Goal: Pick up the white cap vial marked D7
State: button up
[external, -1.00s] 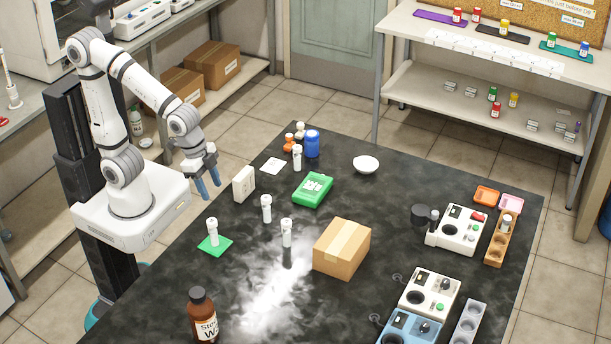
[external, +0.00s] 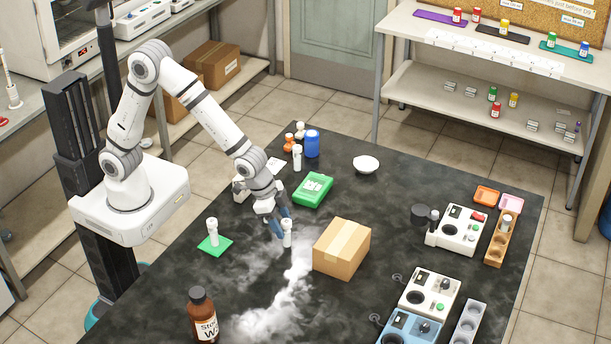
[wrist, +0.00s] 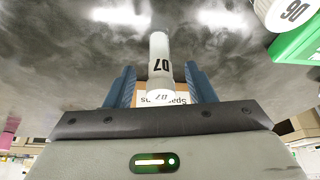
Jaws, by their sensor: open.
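The white cap vial marked D7 (wrist: 160,68) stands between my gripper's two blue fingers in the wrist view. Its mark appears inverted, and its first character is hard to tell from a 0. In the external view a white vial (external: 287,236) stands upright on the dark table (external: 370,215), left of the cardboard box. My gripper (external: 279,227) is open, pointing down, with its fingers around or right beside this vial's upper part. The wrist view shows gaps between the vial and both fingers. Another vial seen earlier near here is hidden behind my arm.
The cardboard box (external: 341,249) stands close to the right of the vial. Another white vial (external: 212,230) stands on a green square (external: 215,245) to the left. A green case (external: 313,190) lies behind. White mist drifts over the table, and a brown bottle (external: 203,317) stands in front.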

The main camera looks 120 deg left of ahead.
aim_at(286, 233)
jog(key=shift+x, duration=1.9)
jog(key=shift+s, duration=0.1)
jog(key=shift+c, duration=0.2)
jog(key=shift+d, duration=0.1)
jog(key=c, duration=1)
